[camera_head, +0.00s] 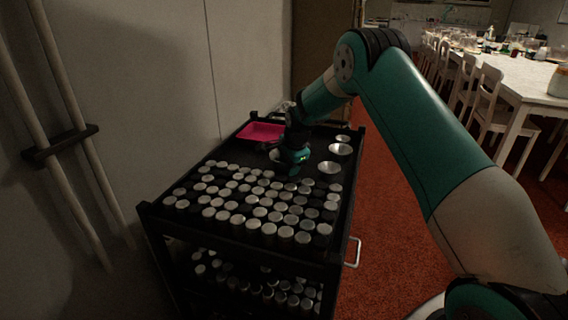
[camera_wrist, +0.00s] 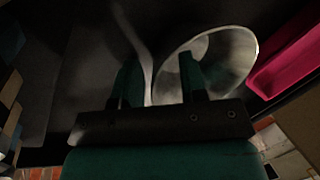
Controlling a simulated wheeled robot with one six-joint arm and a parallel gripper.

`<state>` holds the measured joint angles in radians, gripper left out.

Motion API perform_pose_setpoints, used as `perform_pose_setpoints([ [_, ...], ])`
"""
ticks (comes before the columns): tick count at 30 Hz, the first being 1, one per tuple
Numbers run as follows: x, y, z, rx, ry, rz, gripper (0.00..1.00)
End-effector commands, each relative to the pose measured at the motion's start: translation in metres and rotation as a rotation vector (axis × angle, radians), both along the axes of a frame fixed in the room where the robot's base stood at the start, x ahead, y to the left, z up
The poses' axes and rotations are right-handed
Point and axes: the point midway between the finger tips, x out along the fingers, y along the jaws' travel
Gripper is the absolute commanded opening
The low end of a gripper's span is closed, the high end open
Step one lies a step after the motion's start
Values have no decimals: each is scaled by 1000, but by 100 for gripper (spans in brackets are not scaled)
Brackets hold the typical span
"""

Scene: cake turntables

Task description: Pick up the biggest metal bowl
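My gripper (camera_head: 294,168) points down over the top of the black cart, among the metal bowls. In the wrist view its two fingers (camera_wrist: 160,72) are apart. A bright curved edge, seemingly the rim of a large grey bowl (camera_wrist: 92,70), runs between them; I cannot tell whether either finger touches it. A second metal bowl (camera_wrist: 235,55) lies partly behind the right finger. In the head view one metal bowl (camera_head: 276,156) shows partly beside my gripper. Three more bowls stand to the right: a near one (camera_head: 329,167), a middle one (camera_head: 341,149) and a small far one (camera_head: 343,138).
Many lidded jars (camera_head: 260,212) fill the near part of the cart top. A pink tray (camera_head: 260,131) lies at the back left and also shows in the wrist view (camera_wrist: 290,55). A wall is on the left. A white table (camera_head: 535,85) with chairs is on the right.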

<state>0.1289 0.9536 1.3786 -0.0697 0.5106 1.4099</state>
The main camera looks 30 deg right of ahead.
Motion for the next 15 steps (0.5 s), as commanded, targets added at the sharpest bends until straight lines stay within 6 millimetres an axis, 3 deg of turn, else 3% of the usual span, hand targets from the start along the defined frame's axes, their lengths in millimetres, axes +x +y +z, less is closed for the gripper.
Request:
perform_pose_setpoints([
  [5,0,0,0,0,-1,0,39],
  [10,0,0,0,0,-1,0,2],
  [15,0,0,0,0,-1,0,0],
])
